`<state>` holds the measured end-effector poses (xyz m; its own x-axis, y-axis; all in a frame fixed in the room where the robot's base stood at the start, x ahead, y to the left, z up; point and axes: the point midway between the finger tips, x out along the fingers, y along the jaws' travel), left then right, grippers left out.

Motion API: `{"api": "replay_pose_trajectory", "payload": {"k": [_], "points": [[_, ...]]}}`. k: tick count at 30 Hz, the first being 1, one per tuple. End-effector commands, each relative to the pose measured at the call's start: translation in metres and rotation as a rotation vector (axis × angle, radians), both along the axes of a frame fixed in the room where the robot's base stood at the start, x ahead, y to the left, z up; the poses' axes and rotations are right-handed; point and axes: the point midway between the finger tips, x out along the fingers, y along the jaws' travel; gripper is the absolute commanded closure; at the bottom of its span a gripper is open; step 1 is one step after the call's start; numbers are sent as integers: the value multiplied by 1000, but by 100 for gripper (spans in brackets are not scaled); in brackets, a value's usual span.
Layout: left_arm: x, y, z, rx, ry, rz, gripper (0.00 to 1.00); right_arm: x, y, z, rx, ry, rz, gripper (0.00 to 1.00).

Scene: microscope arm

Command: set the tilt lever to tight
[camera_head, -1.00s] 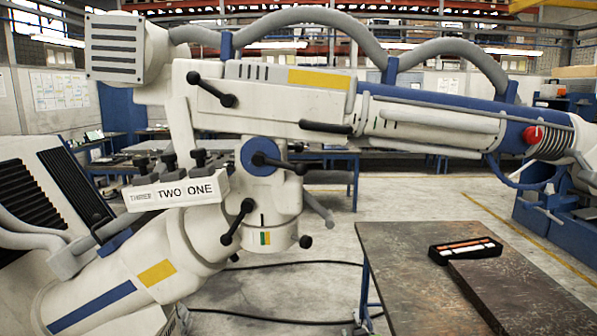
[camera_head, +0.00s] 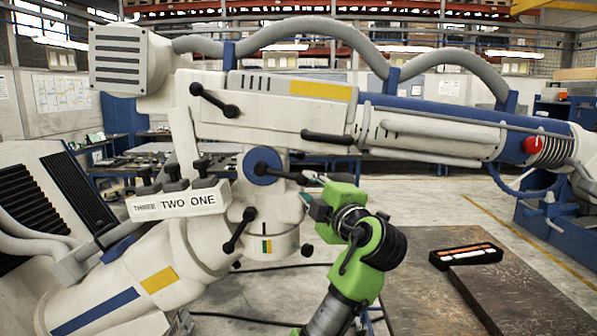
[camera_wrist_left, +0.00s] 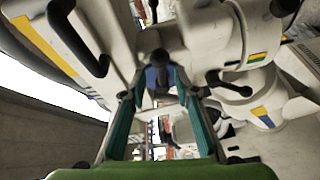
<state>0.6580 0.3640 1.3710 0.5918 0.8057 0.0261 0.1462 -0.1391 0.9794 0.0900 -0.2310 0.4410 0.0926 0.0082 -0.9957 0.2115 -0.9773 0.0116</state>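The microscope arm (camera_head: 290,115) is a large white and blue assembly across the head view. A black lever (camera_head: 285,172) sticks out to the right from its round blue hub (camera_head: 258,166); no label marks it as the tilt lever. My left gripper (camera_head: 312,195) is at the lever's outer end, which it partly covers. In the left wrist view, the gripper's teal fingers (camera_wrist_left: 160,92) are spread apart. A round black knob (camera_wrist_left: 158,58) and blue hub (camera_wrist_left: 155,80) appear in line with the gap; contact cannot be told. My right gripper is not in view.
Other black levers sit nearby, one at lower left (camera_head: 238,230) and one above (camera_head: 213,100). A panel labelled THREE, TWO, ONE (camera_head: 178,204) is left of the hub. A dark table (camera_head: 430,270) with a small black tray (camera_head: 466,256) stands at the right.

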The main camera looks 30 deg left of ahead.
Motion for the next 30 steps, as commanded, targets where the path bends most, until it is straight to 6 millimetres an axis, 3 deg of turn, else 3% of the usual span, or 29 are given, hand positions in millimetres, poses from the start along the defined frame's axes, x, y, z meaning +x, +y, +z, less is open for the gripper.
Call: {"api": "replay_pose_trajectory", "payload": {"k": [1,9,23,24,27,30], "points": [[7,11,6,4,4,3,72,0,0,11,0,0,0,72],[35,48,4,2,4,1,72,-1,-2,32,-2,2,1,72],[45,60,1,0,2,-2,72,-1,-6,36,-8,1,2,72],[45,60,1,0,2,-2,74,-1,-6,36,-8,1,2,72],[45,59,1,0,2,-2,100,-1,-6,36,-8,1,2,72],[45,59,1,0,2,-2,100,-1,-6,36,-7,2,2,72]]}}
